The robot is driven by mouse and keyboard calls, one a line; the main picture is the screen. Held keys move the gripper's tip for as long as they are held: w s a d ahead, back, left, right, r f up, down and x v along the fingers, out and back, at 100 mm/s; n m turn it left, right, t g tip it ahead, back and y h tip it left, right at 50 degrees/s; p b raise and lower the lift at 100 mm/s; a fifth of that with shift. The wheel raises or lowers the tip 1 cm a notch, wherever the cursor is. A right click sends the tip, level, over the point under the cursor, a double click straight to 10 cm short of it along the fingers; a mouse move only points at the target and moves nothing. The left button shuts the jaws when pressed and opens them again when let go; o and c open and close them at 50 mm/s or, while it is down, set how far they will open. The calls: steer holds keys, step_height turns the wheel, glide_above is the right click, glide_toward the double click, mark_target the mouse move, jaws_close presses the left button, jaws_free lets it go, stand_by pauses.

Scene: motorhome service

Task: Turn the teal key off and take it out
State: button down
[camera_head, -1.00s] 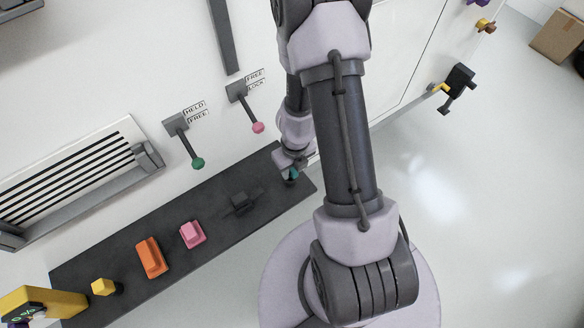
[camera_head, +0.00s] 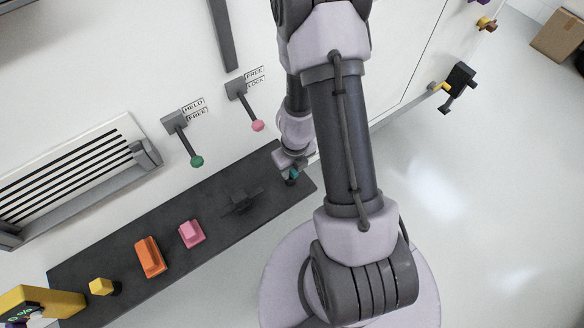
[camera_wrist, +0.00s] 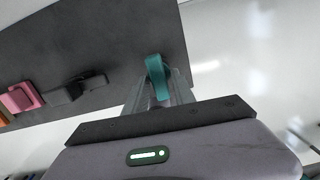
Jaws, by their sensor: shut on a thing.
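The teal key (camera_wrist: 156,72) stands near the right end of the dark shelf (camera_wrist: 110,30) in the wrist view. My gripper (camera_wrist: 157,92) is shut on it, with pale see-through fingers on both sides. In the head view only a small part of the teal key (camera_head: 292,175) shows beside my wrist. Its lower end and the key's seat are hidden, so I cannot tell how far it is turned or whether it is still seated.
A black block (camera_head: 241,199), a pink block (camera_head: 191,234), an orange block (camera_head: 150,257) and a yellow knob (camera_head: 103,287) line the shelf to the left. Green-tipped (camera_head: 197,161) and pink-tipped (camera_head: 258,126) levers project from the white wall. Open floor lies right.

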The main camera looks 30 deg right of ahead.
steer(key=shift+f+b, duration=1.5)
steer(key=shift+f, duration=0.1)
steer(key=c, duration=0.9)
jaws_free()
steer(key=shift+r, duration=0.1)
steer(key=shift+c, duration=0.2)
